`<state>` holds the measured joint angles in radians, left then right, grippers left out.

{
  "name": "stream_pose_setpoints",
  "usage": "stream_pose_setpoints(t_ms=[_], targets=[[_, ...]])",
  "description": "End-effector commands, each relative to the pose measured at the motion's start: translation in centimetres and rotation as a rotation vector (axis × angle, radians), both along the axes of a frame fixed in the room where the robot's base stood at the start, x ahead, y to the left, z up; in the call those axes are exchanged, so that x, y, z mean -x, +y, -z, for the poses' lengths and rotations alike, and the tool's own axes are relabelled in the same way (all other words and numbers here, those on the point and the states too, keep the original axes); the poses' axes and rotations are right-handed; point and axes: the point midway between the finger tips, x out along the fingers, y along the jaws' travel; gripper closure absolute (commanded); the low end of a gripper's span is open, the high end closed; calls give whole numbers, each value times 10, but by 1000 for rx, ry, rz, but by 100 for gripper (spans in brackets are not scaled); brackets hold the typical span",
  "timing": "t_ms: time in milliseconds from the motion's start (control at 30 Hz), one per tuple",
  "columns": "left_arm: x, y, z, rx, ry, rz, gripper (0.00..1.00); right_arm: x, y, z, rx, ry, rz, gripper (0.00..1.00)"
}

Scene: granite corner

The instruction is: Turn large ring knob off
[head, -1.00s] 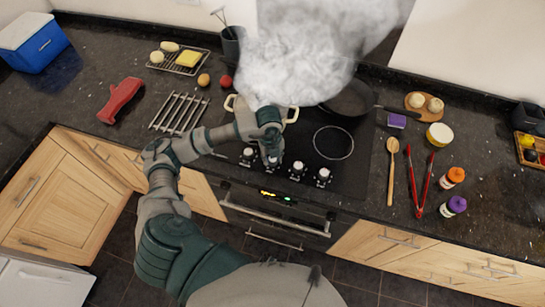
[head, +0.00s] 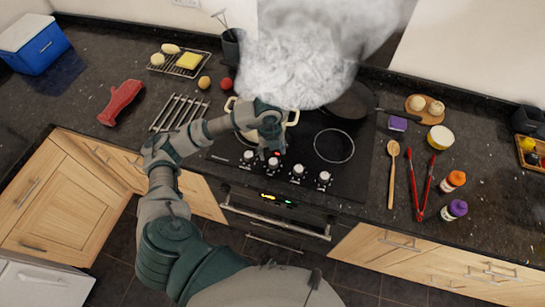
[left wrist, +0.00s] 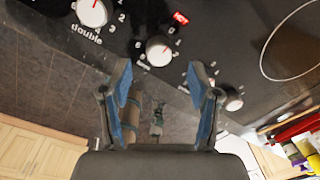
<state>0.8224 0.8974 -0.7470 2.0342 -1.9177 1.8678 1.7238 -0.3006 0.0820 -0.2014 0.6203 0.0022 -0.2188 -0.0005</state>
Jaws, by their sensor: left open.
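A row of several white control knobs runs along the front of the black cooktop (head: 345,180). One knob (head: 273,165) is just below my left gripper (head: 265,151) in the head view. In the left wrist view, a white knob (left wrist: 159,51) shows just beyond and between the open fingertips, apart from them. A knob marked "double" (left wrist: 91,12) with a red pointer line is at upper left, and another knob (left wrist: 233,100) is partly behind the right finger. A red "HOT" light (left wrist: 180,18) is lit. I cannot read which knob is the large ring's. My right gripper is not in view.
A pot (head: 291,117) gives off thick steam behind my left gripper. A dark pan (head: 352,102) stands at the back right. A wooden spoon (head: 392,175), red tongs (head: 424,188) and two bottles lie or stand to the right. A metal rack (head: 180,112) is at left.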

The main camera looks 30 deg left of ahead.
Motion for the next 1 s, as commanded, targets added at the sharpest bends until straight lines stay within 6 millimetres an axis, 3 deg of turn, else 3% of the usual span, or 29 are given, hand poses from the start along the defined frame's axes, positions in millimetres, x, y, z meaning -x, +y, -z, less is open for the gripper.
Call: stream_pose_setpoints(t_ms=[100,333,1000], targets=[[-1,2,-27,0,-5,-1,39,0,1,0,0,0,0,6],[0,3,-57,1,-1,-2,39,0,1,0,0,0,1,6],[1,4,-61,1,1,-1,39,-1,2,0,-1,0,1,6]])
